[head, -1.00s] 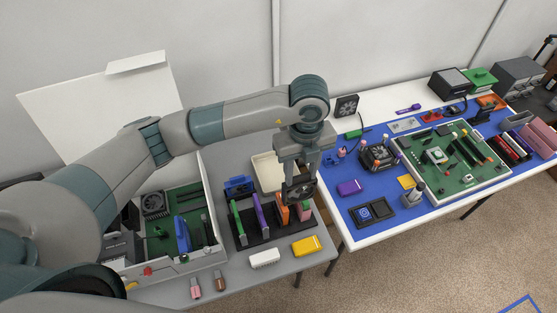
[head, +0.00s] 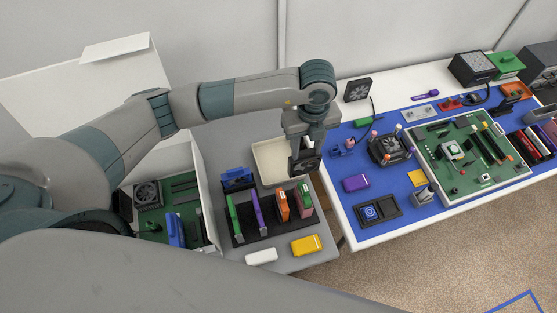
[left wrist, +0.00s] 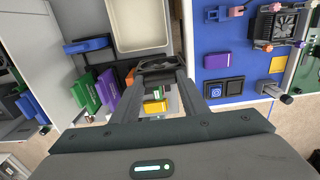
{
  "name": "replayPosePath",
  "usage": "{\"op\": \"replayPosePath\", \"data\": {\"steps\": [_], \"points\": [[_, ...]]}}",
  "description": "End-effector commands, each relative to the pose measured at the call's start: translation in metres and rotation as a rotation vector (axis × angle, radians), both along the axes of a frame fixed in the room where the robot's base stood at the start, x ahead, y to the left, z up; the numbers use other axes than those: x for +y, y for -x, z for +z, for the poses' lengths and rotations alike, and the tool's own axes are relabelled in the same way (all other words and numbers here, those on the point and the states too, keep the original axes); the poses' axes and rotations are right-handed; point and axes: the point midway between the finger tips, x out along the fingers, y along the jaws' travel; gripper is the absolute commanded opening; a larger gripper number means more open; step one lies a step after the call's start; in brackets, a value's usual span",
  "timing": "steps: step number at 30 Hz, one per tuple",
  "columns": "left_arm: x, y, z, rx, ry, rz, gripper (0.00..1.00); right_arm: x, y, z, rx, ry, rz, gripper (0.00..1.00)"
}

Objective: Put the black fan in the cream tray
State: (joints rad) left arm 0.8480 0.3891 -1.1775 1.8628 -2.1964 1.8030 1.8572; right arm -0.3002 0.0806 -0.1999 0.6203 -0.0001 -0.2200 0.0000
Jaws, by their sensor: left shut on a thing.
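My left gripper (head: 304,150) is shut on the black fan (head: 305,166) and holds it in the air. In the head view the fan overlaps the right edge of the cream tray (head: 262,162), which lies on the grey table. In the left wrist view the fan (left wrist: 161,68) sits between my fingertips (left wrist: 178,82), and the cream tray (left wrist: 112,40) shows beyond it to the left. The part of the tray's floor that shows looks empty. My right gripper is not in view.
A black rack (head: 270,238) with colored cards stands in front of the tray. A yellow box (head: 308,245) and a white box (head: 261,257) lie near the table's front edge. An open PC case (head: 205,190) is at left. Another fan (head: 358,89) stands on the right-hand table.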

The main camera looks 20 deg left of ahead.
Motion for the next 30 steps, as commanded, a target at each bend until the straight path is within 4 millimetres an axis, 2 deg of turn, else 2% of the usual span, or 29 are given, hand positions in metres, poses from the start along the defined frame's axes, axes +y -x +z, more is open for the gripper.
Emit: {"op": "replayPosePath", "data": {"steps": [4, 14, 20, 30], "points": [[0.000, 0.000, 0.000, -0.001, 0.001, 0.000, 0.11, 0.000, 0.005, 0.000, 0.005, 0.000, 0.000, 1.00], [0.006, -0.004, -0.006, -0.001, 0.000, 0.001, 0.11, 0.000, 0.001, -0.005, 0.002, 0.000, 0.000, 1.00], [0.030, -0.019, -0.025, 0.000, -0.001, 0.005, 0.11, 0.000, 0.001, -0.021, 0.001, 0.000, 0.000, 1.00], [0.082, -0.052, -0.062, -0.001, -0.001, 0.004, 0.11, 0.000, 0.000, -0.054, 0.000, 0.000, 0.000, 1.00]]}}
